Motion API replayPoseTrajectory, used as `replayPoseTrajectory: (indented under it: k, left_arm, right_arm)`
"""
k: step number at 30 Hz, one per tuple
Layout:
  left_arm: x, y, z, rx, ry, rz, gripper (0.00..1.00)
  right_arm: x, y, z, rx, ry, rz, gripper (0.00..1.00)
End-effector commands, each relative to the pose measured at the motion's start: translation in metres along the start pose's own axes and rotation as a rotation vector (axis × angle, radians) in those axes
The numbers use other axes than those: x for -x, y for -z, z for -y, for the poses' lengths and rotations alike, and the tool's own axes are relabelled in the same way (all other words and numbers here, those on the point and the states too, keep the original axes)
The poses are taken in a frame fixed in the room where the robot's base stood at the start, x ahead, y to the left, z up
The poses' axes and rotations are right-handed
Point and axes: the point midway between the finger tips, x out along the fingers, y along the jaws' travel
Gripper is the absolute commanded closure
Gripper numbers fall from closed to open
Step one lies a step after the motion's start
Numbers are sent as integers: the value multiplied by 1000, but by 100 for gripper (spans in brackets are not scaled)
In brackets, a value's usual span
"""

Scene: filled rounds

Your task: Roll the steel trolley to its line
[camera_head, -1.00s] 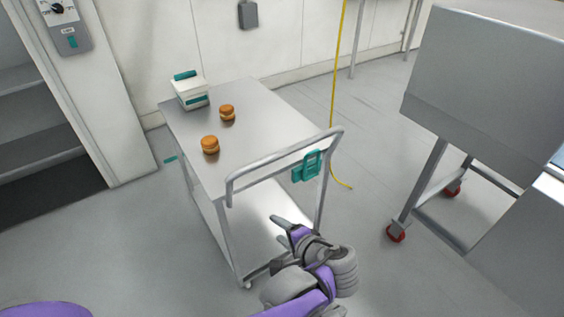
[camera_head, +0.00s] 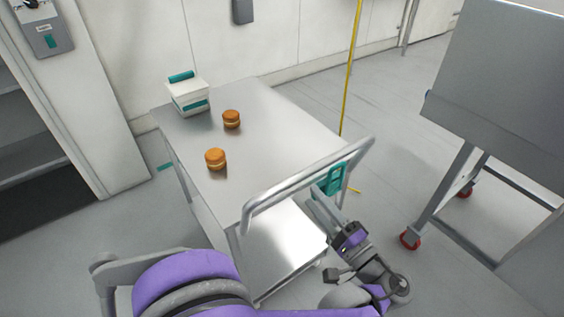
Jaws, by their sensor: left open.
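The steel trolley (camera_head: 270,122) stands in the middle, its push handle (camera_head: 300,182) facing me. A teal tag (camera_head: 337,178) hangs at the handle's right part. My left gripper (camera_head: 322,198) is open just below the handle, beside the tag, and overlaps it in view. I cannot tell whether it touches either, and no bar shows clearly between its fingers. A short teal strip (camera_head: 165,167) shows on the floor left of the trolley; I cannot tell whether it is the line. My right gripper is out of view.
Two filled rounds (camera_head: 215,159) (camera_head: 232,119) and a white box with teal trim (camera_head: 188,98) sit on the trolley top.

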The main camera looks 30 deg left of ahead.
Motion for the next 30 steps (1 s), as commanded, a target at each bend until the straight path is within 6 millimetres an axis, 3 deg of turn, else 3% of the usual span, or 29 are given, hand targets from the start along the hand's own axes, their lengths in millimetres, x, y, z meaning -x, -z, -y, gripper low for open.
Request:
replayPoseTrajectory:
  k: [5,18,30]
  left_arm:
    - [-20,-1,0,-2,1,5,41]
    - [-96,-1,0,-1,0,3,41]
    - [-107,0,0,0,-1,0,41]
  right_arm:
    - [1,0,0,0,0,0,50]
    - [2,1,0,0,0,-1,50]
    - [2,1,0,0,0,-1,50]
